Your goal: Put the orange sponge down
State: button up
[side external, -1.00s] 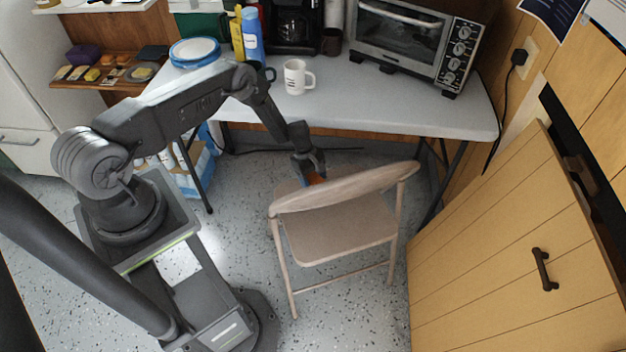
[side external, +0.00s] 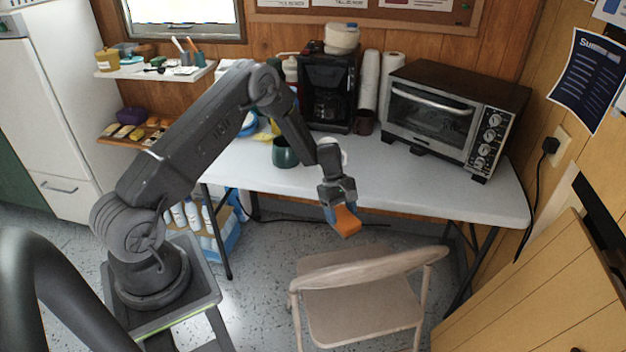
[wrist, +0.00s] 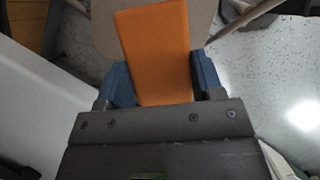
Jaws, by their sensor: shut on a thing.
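The orange sponge (side external: 347,223) is held in my gripper (side external: 340,211), whose blue-tipped fingers are shut on its sides. It hangs in the air just off the table's front edge, above and behind the folding chair (side external: 362,308). In the wrist view the sponge (wrist: 157,45) sticks out between the two fingers (wrist: 163,84), with part of the beige chair (wrist: 97,28) behind it. The sponge touches no surface that I can see. The chair's seat is partly hidden by its backrest.
The white table (side external: 440,190) carries a toaster oven (side external: 430,112), a coffee maker (side external: 327,95) and a dark green mug (side external: 285,153). A white mug is mostly hidden behind my arm. The table's front right is clear. A wooden cabinet (side external: 540,300) stands at right.

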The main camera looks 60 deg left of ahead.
aim_at(341, 213)
notch_tip(341, 213, up, 18)
jog(key=s+a+n+t+y, duration=0.15)
jog(key=s+a+n, duration=0.25)
jog(key=a, duration=1)
jog(key=s+a+n+t, duration=0.25)
jog(key=a+n, duration=0.25)
jog(key=a, duration=0.8)
jog(key=shift+g, duration=0.4)
jog(key=w+d+f, duration=0.1)
jog(key=w+f, duration=0.2)
jog(key=f, duration=0.1)
jog(key=w+d+f, duration=0.2)
jog(key=f, duration=0.1)
jog(key=w+d+f, duration=0.1)
jog(key=w+f, duration=0.2)
jog(key=f, duration=0.1)
jog(key=shift+w+d+f, duration=0.25)
jog(key=shift+w+f, duration=0.05)
jog(key=shift+w, duration=0.05)
jog(key=shift+w+d+f, duration=0.2)
jog(key=shift+w+f, duration=0.1)
jog(key=shift+w, duration=0.05)
jog(key=shift+f, duration=1.9)
jog(key=shift+f, duration=0.1)
